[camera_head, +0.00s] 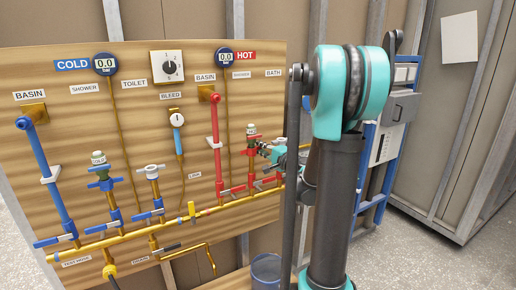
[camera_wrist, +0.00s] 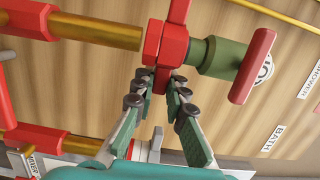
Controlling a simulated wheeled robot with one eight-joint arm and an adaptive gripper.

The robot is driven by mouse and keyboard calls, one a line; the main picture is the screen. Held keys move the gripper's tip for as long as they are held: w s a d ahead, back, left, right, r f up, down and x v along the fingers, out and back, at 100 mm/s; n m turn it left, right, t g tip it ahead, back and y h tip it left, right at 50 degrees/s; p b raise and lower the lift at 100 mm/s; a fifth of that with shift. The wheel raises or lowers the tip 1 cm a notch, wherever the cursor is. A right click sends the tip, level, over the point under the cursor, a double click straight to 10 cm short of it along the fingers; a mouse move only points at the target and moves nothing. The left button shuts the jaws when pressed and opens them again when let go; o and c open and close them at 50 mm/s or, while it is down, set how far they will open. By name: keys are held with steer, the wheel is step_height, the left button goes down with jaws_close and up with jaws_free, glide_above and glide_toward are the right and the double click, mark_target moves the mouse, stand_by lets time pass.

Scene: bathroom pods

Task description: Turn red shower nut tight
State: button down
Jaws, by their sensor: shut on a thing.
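The red shower nut (camera_wrist: 166,44) is a winged collar between a brass pipe (camera_wrist: 112,34) and a green fitting (camera_wrist: 221,57) in the wrist view. One wing points up in that view and another points down between my fingertips. My gripper (camera_wrist: 162,80) is shut on the lower wing. In the head view my gripper (camera_head: 266,150) is at the red nut on the hot side of the board, just below the green cap (camera_head: 251,129). My fingers partly hide the nut there. The nut's tightness cannot be seen.
A red basin pipe (camera_head: 215,135) stands left of the nut, with red valve handles (camera_head: 236,190) below. A blue cold shower nut (camera_head: 104,184) is farther left. A bucket (camera_head: 266,268) stands below. My arm hides the board's right side.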

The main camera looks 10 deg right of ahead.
steer(key=shift+s+d+m+t+h, duration=0.15)
steer(key=shift+m+t+h, duration=0.15)
steer(key=shift+m+h, duration=0.25)
steer(key=shift+s+m+t+h, duration=0.15)
steer(key=shift+m+t+h, duration=0.2)
steer(key=shift+h, duration=0.4)
steer(key=c, duration=1.5)
jaws_free()
steer(key=shift+c, duration=0.2)
steer(key=v, duration=1.2)
